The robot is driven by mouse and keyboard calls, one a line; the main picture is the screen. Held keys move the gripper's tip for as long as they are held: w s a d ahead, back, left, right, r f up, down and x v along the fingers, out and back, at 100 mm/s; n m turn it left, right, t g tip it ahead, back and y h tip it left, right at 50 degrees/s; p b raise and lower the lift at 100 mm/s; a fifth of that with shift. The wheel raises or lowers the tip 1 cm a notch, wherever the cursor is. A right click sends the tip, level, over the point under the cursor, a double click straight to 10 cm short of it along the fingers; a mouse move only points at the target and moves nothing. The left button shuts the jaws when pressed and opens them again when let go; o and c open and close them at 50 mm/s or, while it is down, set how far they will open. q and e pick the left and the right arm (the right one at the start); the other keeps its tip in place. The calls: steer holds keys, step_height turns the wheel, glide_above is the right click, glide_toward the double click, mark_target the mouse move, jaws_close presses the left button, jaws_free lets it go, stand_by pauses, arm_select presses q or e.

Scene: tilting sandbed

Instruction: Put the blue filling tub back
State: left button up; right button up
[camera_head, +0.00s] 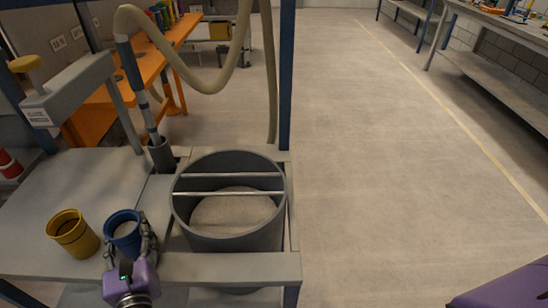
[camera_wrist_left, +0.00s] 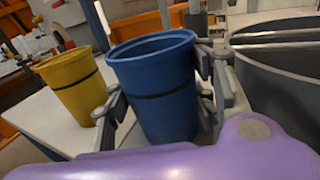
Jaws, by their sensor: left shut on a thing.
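The blue filling tub (camera_head: 122,226) is upright at the front of the grey table (camera_head: 85,185), and pale material shows inside it. My left gripper (camera_head: 130,245) is shut on the tub, with a finger on each side. The left wrist view shows the blue tub (camera_wrist_left: 158,88) between the gripper fingers (camera_wrist_left: 165,95), with a dark band around it. I cannot tell whether its base touches the table. My right gripper is not in view.
A yellow tub (camera_head: 73,234) stands just left of the blue one. A large round grey bin (camera_head: 230,243) with two bars across its mouth and sand inside is to the right. A hose (camera_head: 190,80) hangs behind. Open floor (camera_head: 400,170) lies right.

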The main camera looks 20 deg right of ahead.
arm_select(q)
steer(key=shift+r, duration=0.15)
steer(key=o, duration=1.2)
steer(key=shift+f, duration=0.25)
steer(key=o, duration=0.4)
steer(key=shift+o, duration=0.2)
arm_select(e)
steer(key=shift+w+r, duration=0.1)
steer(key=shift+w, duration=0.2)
arm_select(q)
steer(key=shift+r, duration=0.1)
